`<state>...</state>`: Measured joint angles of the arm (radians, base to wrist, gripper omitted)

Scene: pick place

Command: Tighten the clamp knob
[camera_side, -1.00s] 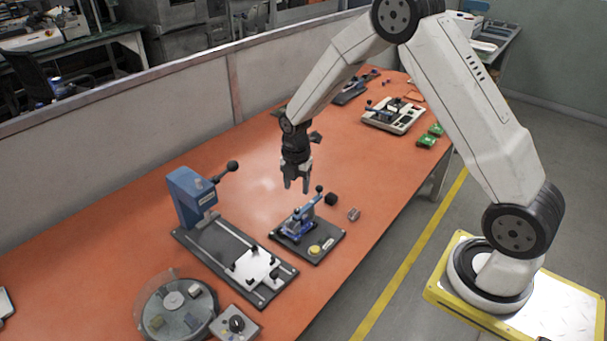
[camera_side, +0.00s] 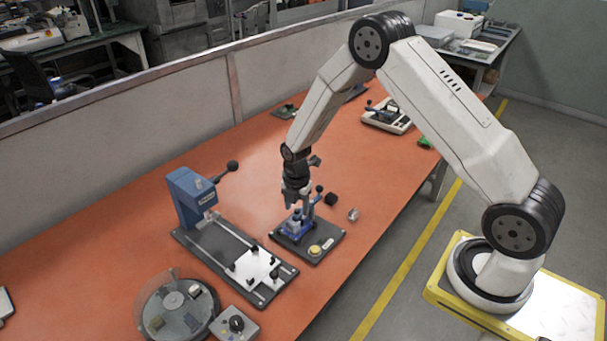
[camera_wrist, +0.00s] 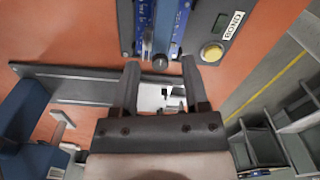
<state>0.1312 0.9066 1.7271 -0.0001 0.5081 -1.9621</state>
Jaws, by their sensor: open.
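The blue clamp (camera_side: 296,226) stands on a dark base plate (camera_side: 325,246) with a yellow button. Its lever carries a black ball knob (camera_side: 319,188). In the wrist view the blue clamp (camera_wrist: 163,22) is at the top, and a dark round knob (camera_wrist: 160,63) shows between my fingertips in the picture. I cannot tell which knob is the clamp knob. My gripper (camera_side: 290,205) points down, close over the clamp, partly in front of it. Its two fingers are apart and empty in the wrist view (camera_wrist: 160,66). Whether they touch the clamp is unclear.
Left stands a blue press (camera_side: 190,198) with a long lever, on a dark rail plate. A round turntable (camera_side: 176,310) and a knob box (camera_side: 235,323) are in front. A black block (camera_side: 331,198) and a small metallic piece (camera_side: 353,214) lie right of the clamp.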

